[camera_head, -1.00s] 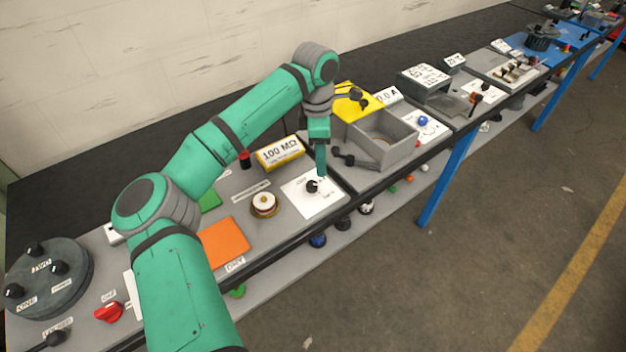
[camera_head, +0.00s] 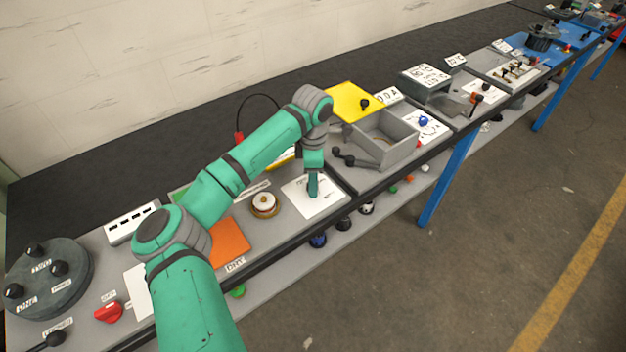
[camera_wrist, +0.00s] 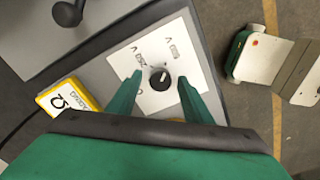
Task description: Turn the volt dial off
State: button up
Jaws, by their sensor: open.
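The volt dial (camera_wrist: 161,79) is a round black knob with a light pointer mark on a white labelled plate (camera_wrist: 178,52). In the wrist view it lies between the two green fingers of my gripper (camera_wrist: 160,88), apart from both. The fingers are open and reach down around the knob's sides. In the head view my gripper (camera_head: 313,190) is over the white plate (camera_head: 328,200) and hides the knob. The small lettering on the plate is too blurred to read fully.
A yellow meter box (camera_wrist: 68,102) stands beside the plate. A round brass-and-white part (camera_head: 264,203) and an orange square (camera_head: 230,243) lie to the left. A grey open box (camera_head: 392,150) with a black-knobbed lever (camera_head: 350,158) stands to the right.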

jog(key=shift+d, duration=0.1)
jog(key=c, duration=1.1)
jog(key=shift+o, duration=0.2)
